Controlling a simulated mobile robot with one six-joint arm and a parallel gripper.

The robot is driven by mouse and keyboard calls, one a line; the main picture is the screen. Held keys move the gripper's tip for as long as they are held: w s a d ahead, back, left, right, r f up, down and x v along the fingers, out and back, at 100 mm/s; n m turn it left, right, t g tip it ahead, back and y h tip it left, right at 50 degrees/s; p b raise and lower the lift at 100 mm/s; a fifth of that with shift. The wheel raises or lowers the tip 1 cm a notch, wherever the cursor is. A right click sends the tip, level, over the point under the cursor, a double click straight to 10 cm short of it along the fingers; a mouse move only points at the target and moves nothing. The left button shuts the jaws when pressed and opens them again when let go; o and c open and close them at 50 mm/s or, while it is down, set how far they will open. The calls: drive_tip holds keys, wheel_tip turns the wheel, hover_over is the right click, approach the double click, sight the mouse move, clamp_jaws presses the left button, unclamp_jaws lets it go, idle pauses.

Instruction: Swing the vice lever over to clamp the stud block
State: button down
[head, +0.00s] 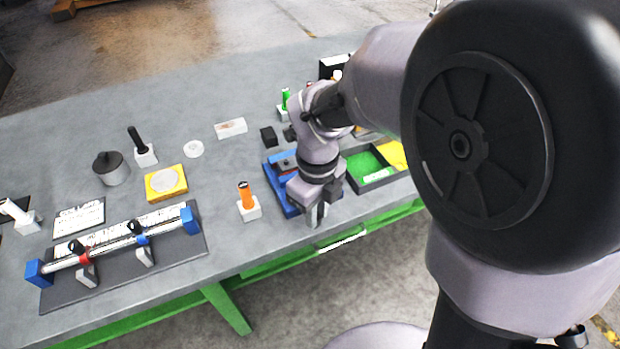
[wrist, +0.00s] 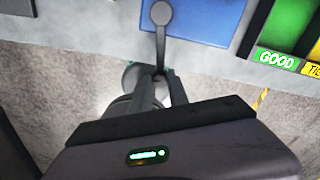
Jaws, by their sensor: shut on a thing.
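The blue vice (head: 277,190) stands near the front edge of the bench, partly hidden by my arm. In the wrist view, the vice (wrist: 210,22) lies at the top. Its dark grey lever (wrist: 160,42) runs from a round end on the blue body down over the bench edge to my fingers. My gripper (wrist: 160,74) is shut on the lever's lower end. In the head view, my gripper (head: 316,213) is at the vice's front right, by the bench edge. The stud block cannot be made out clearly; my arm covers part of the vice.
Right of the vice is a green and yellow sorting tray, its label reading GOOD (wrist: 277,59). An orange-handled tool in a white block (head: 248,206) stands close on the left. A rail fixture (head: 120,245) lies farther left. Open floor lies before the bench.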

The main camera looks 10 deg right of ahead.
drive_tip(key=c, duration=1.3)
unclamp_jaws()
drive_tip(key=shift+a, duration=0.1)
drive_tip(key=shift+o, duration=0.2)
drive_tip(key=shift+r, duration=0.15)
wheel_tip(320, 180, up, 17)
drive_tip(key=p, duration=0.7)
drive_tip(key=shift+r, duration=0.1)
drive_tip(key=s+d+n+t+y+b, duration=0.1)
drive_tip(key=s+n+t, duration=0.2)
drive_tip(key=n, duration=0.9)
drive_tip(key=s+d+f+n+t+y+b, duration=0.1)
drive_tip(key=s+n+t+b, duration=0.1)
drive_tip(key=s+n, duration=0.7)
drive_tip(key=n, duration=0.2)
drive_tip(key=shift+n+t+b, duration=0.3)
drive_tip(key=shift+n+t, duration=0.1)
